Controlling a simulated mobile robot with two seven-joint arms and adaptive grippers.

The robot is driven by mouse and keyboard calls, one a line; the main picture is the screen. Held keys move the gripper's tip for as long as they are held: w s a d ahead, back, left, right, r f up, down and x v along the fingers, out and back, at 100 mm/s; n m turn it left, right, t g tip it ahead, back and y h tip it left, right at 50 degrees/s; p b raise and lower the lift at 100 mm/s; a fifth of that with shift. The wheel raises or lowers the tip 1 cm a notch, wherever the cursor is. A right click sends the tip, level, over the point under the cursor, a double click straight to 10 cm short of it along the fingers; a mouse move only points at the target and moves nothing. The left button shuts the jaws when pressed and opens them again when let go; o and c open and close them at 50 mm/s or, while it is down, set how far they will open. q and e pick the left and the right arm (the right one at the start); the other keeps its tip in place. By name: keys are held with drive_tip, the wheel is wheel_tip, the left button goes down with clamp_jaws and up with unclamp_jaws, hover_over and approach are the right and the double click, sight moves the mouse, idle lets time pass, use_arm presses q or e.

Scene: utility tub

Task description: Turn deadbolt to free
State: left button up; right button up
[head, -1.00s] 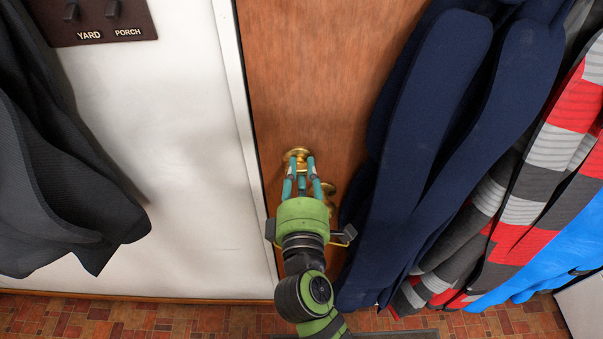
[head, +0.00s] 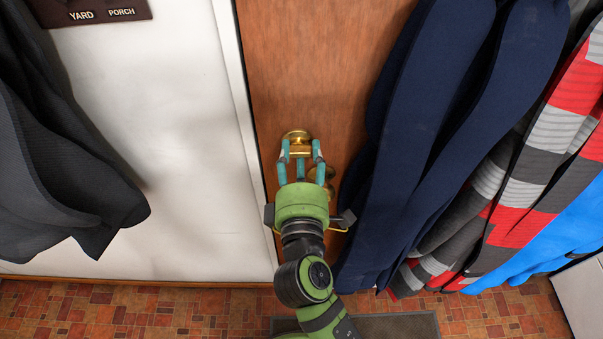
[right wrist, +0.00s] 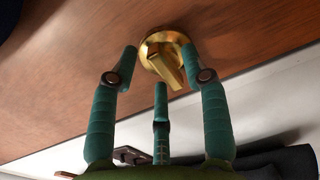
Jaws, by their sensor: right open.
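The brass deadbolt (head: 297,136) is on the brown wooden door (head: 310,60), near the door's left edge. In the right wrist view the deadbolt (right wrist: 163,60) shows a round plate with a flat thumb-turn standing out, tilted in the picture. My right gripper (head: 301,150) is open in front of it. In the right wrist view its teal fingers (right wrist: 158,75) are spread around the thumb-turn, with visible gaps and nothing gripped. A brass knob (head: 326,174) below the deadbolt is partly hidden by my gripper. My left gripper is not in view.
Dark blue cloth (head: 430,130) hangs close right of the door hardware, with a striped red and grey cloth (head: 520,200) beyond. A dark grey garment (head: 50,150) hangs at the left. A switch plate labelled YARD and PORCH (head: 92,10) is top left. A mat (head: 385,326) lies below.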

drive_tip(key=s, duration=1.1)
drive_tip(key=shift+s, duration=0.2)
